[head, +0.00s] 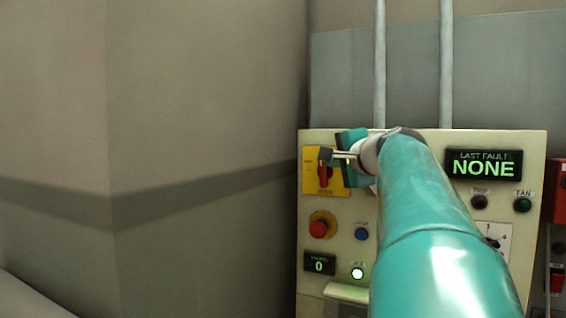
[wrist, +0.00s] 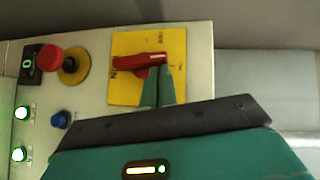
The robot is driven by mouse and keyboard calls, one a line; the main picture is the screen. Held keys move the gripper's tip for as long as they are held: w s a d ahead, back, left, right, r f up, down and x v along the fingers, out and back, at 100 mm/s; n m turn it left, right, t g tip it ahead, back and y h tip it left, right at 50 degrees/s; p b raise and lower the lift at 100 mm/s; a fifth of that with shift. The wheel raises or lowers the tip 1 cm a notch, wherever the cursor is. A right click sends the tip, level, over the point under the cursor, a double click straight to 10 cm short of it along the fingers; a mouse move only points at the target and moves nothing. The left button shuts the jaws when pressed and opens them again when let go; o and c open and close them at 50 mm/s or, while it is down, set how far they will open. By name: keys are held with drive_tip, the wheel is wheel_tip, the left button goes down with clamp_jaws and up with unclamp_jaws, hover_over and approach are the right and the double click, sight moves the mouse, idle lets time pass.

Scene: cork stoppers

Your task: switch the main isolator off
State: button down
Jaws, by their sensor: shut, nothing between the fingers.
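The main isolator is a yellow plate (head: 309,183) with a red rotary handle (head: 323,177) at the upper left of the control panel. The handle lies roughly vertical in the head view. In the wrist view, which is turned, the handle (wrist: 138,63) lies nearly level across the yellow plate (wrist: 122,93); its small lettering is hard to read. My gripper (head: 332,155) is at the handle's upper end. In the wrist view my gripper (wrist: 158,84) has its fingers together beside the handle's right end, nothing between them. I cannot tell whether they touch it.
Below the isolator are a red mushroom button (head: 318,228), a blue button (head: 362,234), a small "0" display (head: 319,264) and a lit green button (head: 358,273). A display (head: 483,164) reads "LAST FAULT NONE". My arm hides the panel's middle. The left wall (head: 150,120) is bare.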

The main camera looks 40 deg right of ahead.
drive_tip(key=w+n+g, duration=0.1)
drive_tip(key=n+g, duration=0.1)
drive_tip(key=w+a+r+n+g+h, duration=0.1)
drive_tip(key=g, duration=0.2)
drive_tip(key=w+r+n+g, duration=0.1)
drive_tip(key=w+n+g, duration=0.1)
drive_tip(key=g, duration=0.1)
drive_tip(key=shift+a+n+h, duration=0.3)
drive_tip(key=shift+a, duration=0.1)
drive_tip(key=shift+s+r, duration=0.15)
drive_tip(key=shift+r, duration=0.3)
idle(0.4)
drive_tip(key=s+a+r, duration=0.3)
drive_tip(key=s+a, duration=0.7)
drive_tip(key=s, duration=0.1)
drive_tip(key=shift+s+a+r, duration=0.15)
drive_tip(key=shift+s+a, duration=0.2)
drive_tip(key=shift+a, duration=0.05)
idle(0.5)
